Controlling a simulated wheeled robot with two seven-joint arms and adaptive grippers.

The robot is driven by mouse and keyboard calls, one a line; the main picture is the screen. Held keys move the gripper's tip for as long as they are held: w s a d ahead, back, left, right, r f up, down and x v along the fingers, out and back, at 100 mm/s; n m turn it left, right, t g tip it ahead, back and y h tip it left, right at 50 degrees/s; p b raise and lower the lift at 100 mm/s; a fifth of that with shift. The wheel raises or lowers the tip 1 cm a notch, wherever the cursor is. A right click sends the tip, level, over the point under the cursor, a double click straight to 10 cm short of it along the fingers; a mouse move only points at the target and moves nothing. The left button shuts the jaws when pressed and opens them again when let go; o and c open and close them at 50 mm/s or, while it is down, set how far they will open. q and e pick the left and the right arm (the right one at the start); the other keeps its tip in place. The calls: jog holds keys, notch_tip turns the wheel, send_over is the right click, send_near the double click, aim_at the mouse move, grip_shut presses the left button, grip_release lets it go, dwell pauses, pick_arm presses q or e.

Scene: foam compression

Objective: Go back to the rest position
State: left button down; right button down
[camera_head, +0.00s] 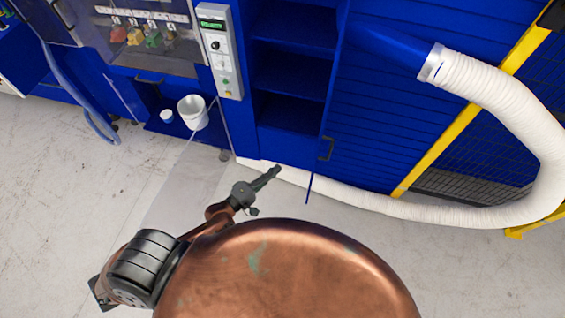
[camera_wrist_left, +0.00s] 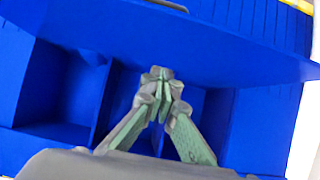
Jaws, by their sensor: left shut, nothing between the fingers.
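My left gripper (camera_head: 266,178) reaches forward from my copper-coloured body in the head view, over the grey floor in front of the blue machine (camera_head: 290,148). In the left wrist view its two green-padded fingers (camera_wrist_left: 163,92) meet at their tips, with nothing between them. Blue open compartments (camera_wrist_left: 65,90) fill the background behind the fingers. My right gripper does not show in either view.
A thick white hose (camera_head: 500,90) curves from the machine down to the floor (camera_head: 470,270) at the right. A yellow post (camera_head: 450,130) stands beside it. A white bucket (camera_head: 193,112) sits on a blue ledge at the left. A control panel (camera_head: 219,50) is above. Floor at left is clear.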

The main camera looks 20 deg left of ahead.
pick_arm(q)
jog(key=s+a+f+m+g+y+b, duration=0.25)
jog(key=s+a+f, duration=0.2)
jog(key=f, duration=0.95)
jog(key=s+a+f+m+g+y+b, duration=0.25)
jog(key=a+f, duration=0.35)
jog(key=f, duration=0.9)
jog(key=s+a+f+m+g+y+b, duration=0.1)
jog(key=s+a+f+m+g+b, duration=0.3)
jog(key=f, duration=1)
jog(key=s+d+f+m+g+y+b, duration=0.1)
jog(key=s+f+m+g, duration=0.1)
jog(key=s+f, duration=1)
jog(key=s+d+f+m+g+y+b, duration=0.1)
jog(key=s+f+m+g+b, duration=0.1)
jog(key=s+f, duration=1)
jog(key=s+m+g, duration=0.1)
jog(key=s+g, duration=0.1)
jog(key=s, duration=0.4)
jog(key=shift+s+d, duration=0.25)
